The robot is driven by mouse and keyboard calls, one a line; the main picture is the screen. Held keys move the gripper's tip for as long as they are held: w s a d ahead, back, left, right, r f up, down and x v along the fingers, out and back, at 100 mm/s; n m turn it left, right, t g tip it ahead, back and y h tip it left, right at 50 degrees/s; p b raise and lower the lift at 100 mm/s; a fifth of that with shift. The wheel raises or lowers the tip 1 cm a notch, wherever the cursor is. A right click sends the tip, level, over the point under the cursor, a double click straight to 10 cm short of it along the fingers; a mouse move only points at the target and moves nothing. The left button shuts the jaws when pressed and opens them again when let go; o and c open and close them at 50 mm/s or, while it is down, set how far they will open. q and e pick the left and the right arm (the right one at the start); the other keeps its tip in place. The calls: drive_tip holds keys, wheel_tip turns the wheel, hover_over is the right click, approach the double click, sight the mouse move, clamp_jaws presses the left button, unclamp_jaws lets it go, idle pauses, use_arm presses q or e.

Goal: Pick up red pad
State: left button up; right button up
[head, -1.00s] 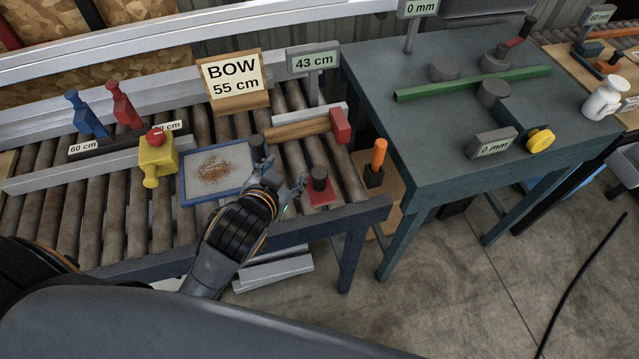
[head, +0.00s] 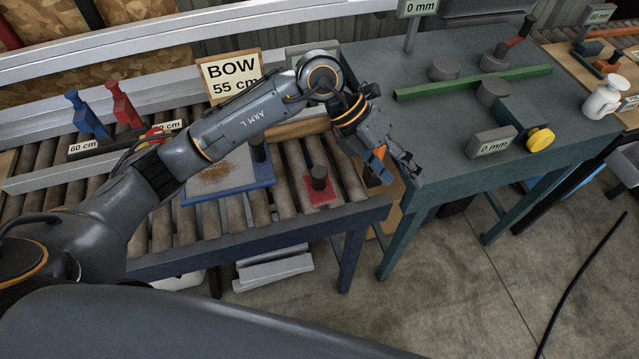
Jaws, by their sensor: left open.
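The red pad (head: 320,192) is a flat red plate with an upright dark knob on top. It lies on the conveyor rollers near their front right corner in the head view. My left arm reaches across the conveyor above the rollers. My left gripper (head: 402,165) is open, up and to the right of the red pad, near the left edge of the green table. It is apart from the pad, and nothing shows in it. My right gripper is not in view.
An orange handle (head: 377,153) is partly behind my gripper. The green table (head: 450,165) carries several round blocks and a green bar.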

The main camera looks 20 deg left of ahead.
use_arm(q)
drive_tip(key=w+a+f+y, duration=0.2)
drive_tip(key=w+a+y, duration=0.1)
drive_tip(key=a, duration=0.3)
drive_tip(key=n+t+y, duration=0.1)
drive_tip(key=n+y, duration=0.1)
drive_tip(key=y, duration=0.4)
hover_over(319, 171)
wheel_tip(319, 171, down, 7)
drive_tip(key=shift+s+a+f+p, duration=0.1)
drive_tip(key=shift+p, duration=1.1)
drive_tip(key=shift+f+p, duration=0.45)
drive_tip(key=shift+f, duration=0.1)
wheel_tip(319, 171, down, 4)
drive_tip(key=shift+r+p, duration=0.15)
drive_tip(key=shift+p, duration=0.7)
drive_tip(key=shift+f, duration=0.4)
drive_tip(key=shift+c, duration=0.5)
clamp_jaws()
drive_tip(key=shift+r, duration=0.1)
